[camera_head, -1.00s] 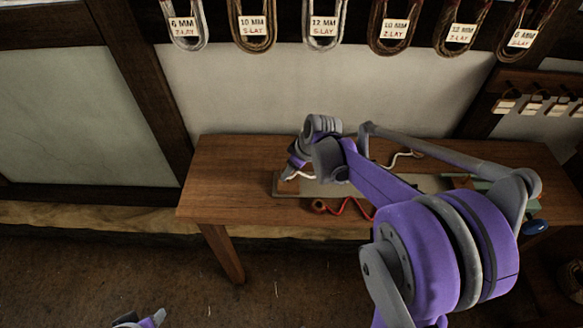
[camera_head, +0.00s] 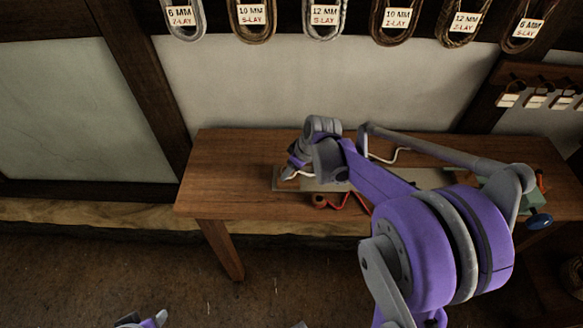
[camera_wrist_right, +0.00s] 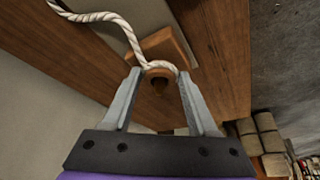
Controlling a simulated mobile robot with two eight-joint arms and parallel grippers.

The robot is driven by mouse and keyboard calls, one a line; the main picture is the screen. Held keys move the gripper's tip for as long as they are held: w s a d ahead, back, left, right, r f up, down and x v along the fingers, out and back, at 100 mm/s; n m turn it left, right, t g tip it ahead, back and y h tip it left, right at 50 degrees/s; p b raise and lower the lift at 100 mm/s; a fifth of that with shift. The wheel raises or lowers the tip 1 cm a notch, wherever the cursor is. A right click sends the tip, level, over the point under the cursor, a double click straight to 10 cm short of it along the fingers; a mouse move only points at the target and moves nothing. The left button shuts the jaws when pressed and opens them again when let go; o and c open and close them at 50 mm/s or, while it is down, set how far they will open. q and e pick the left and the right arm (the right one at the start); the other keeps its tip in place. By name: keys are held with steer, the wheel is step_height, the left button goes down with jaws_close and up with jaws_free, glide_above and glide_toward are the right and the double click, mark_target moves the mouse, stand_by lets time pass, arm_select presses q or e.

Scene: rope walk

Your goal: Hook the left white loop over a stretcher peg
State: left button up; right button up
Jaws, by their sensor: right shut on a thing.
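The white rope (camera_wrist_right: 118,19) runs in from the upper left of the right wrist view. In the head view the loop's rope (camera_head: 300,174) shows below my right wrist at the left end of the stretcher board (camera_head: 340,187). My arm hides the gripper and peg there.
The wooden bench (camera_head: 225,180) is bare at its left end. A red rope (camera_head: 348,201) lies along its front. A blue knob (camera_head: 540,220) juts out at the right. Labelled rope coils (camera_head: 325,20) hang on the wall behind.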

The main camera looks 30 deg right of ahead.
steer(key=shift+f, duration=0.2)
steer(key=o, duration=1.4)
steer(key=v, duration=1.1)
steer(key=shift+p, duration=0.45)
steer(key=s+a+f+m+h+p, duration=0.1)
steer(key=s+a+f+m, duration=0.1)
steer(key=s+a, duration=0.4)
steer(key=s+a+f+m+t+p, duration=0.1)
steer(key=s+a+f+m, duration=0.1)
steer(key=s+a, duration=0.4)
steer(key=s, duration=0.4)
steer(key=shift+s+a+m+h, duration=0.2)
steer(key=shift+s+m+h, duration=0.1)
steer(key=shift+h, duration=0.1)
